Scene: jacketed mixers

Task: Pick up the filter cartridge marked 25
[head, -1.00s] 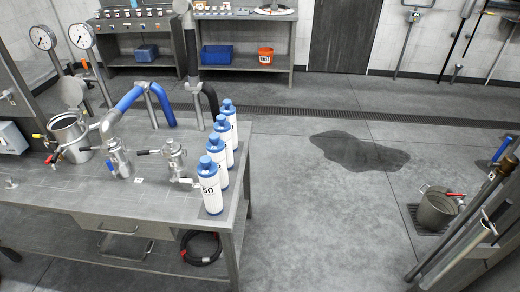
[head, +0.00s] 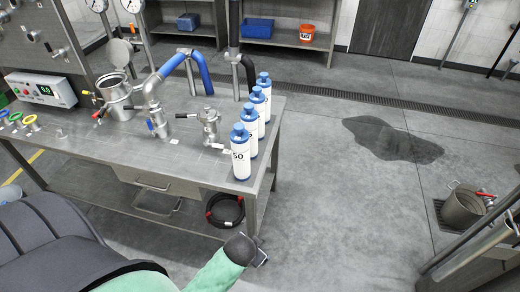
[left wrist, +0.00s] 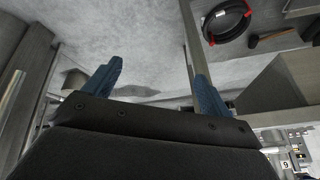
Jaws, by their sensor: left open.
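Several white filter cartridges with blue caps stand upright in a row along the right edge of the steel bench. The front cartridge (head: 241,158) is marked 50. The ones behind it (head: 251,133) (head: 259,110) (head: 265,90) are partly hidden and I cannot read their marks, so I cannot tell which is 25. My left gripper (head: 261,259) is in front of and below the bench's right front corner, apart from the cartridges. In the left wrist view its two blue fingers (left wrist: 157,84) are spread with nothing between them. My right gripper is not in view.
The bench (head: 110,152) holds a steel vessel (head: 118,95), valves, blue-sleeved pipes and a control box (head: 45,88). A steel bucket (head: 462,208) stands at right. The floor right of the bench is open, with a dark wet patch (head: 392,138).

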